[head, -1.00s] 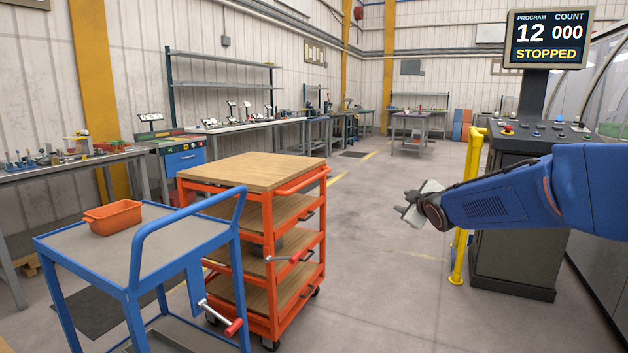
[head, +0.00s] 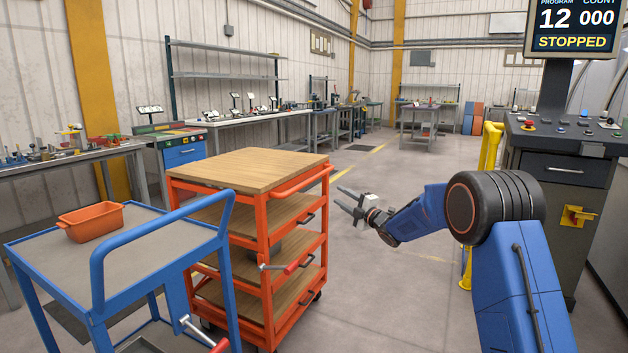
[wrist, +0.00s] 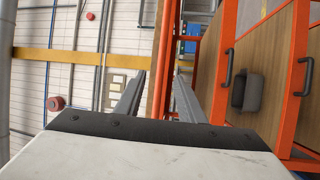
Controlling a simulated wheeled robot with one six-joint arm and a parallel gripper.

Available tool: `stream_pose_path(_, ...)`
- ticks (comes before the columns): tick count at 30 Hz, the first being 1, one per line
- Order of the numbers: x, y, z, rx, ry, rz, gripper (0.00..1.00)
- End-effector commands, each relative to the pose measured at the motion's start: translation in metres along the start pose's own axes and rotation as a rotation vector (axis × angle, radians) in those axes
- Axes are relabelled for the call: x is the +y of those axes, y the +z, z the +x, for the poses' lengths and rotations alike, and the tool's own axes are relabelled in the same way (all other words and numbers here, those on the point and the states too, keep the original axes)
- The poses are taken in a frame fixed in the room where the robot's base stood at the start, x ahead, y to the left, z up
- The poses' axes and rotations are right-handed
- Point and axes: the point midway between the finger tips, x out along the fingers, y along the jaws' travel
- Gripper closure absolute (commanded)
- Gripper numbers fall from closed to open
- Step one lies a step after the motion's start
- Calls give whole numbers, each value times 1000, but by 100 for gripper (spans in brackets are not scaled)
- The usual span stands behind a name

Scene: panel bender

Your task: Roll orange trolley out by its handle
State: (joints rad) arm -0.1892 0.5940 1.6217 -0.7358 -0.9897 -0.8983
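The orange trolley (head: 262,265) stands in the middle of the head view, with a wooden top and several wooden shelves. Its handle (head: 302,180) is an orange bar along the top right side. My gripper (head: 339,196) is open and empty, just right of the handle, fingers pointing at the trolley. In the wrist view the fingers (wrist: 160,75) are spread, with an orange bar (wrist: 168,50) showing in line between them. The trolley's frame (wrist: 292,95) fills the right of that view. In the head view the fingertips look apart from the handle.
A blue cart (head: 150,245) with an orange bin (head: 90,222) stands close in front and left of the trolley. A yellow post (head: 489,150) and control console (head: 565,170) stand at right. Floor right of and behind the trolley is free. Workbenches line the left wall.

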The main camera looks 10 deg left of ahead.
Motion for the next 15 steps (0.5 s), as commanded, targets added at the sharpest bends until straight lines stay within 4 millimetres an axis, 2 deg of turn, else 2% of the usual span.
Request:
stream_pose_path(8,-9,-5,15,33,14,-18,64)
stream_pose_path(15,-9,-5,51,31,13,-18,64)
